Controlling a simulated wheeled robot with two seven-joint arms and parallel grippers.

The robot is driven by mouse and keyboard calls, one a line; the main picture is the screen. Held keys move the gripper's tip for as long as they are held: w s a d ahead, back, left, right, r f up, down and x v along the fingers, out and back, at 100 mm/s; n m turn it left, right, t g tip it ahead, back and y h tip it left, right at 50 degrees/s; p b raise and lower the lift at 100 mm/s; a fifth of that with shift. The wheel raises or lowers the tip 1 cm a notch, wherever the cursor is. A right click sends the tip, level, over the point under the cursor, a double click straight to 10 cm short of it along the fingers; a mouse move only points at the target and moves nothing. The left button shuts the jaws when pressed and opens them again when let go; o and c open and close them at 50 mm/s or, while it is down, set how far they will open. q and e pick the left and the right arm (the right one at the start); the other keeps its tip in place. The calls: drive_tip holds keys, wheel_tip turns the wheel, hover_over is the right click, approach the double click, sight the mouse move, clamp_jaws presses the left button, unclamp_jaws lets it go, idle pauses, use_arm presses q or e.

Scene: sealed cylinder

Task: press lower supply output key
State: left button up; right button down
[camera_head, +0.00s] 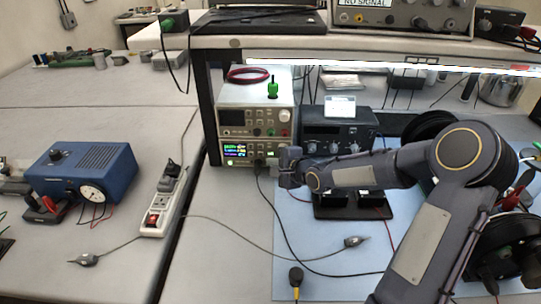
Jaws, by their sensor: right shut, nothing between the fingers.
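The lower supply (236,152) stands under the upper supply (250,108) on the bench, below the shelf. Its display is lit with coloured readouts, while the upper supply's display is dark. My right arm reaches in from the right, and its gripper (276,164) is at the right part of the lower supply's front. The gripper is shut with nothing in it. It covers part of the supply's lower right front, so the output key cannot be made out, nor whether the fingertips touch it. My left gripper is out of view.
A dark instrument (338,125) stands right of the supplies, with a black tray (350,205) in front. A black cable hangs from the supply across the blue mat (310,240). A power strip (163,203) and blue box (82,172) lie left. The shelf (300,42) hangs overhead.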

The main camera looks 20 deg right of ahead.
idle(0.6)
drive_tip(key=shift+w+d+p, duration=0.15)
drive_tip(key=shift+w+p, duration=0.2)
drive_tip(key=shift+w, duration=0.05)
drive_tip(key=shift+w+d, duration=0.15)
drive_tip(key=shift+w, duration=0.15)
idle(0.5)
idle(0.4)
drive_tip(key=shift+s+a, duration=0.3)
drive_tip(key=shift+s, duration=0.4)
drive_tip(key=shift+s, duration=0.1)
drive_tip(key=shift+s+a, duration=0.35)
drive_tip(key=shift+s, duration=0.4)
drive_tip(key=shift+s+a, duration=0.4)
drive_tip(key=shift+s, duration=0.3)
drive_tip(key=shift+s+a, duration=0.35)
drive_tip(key=shift+s, duration=0.4)
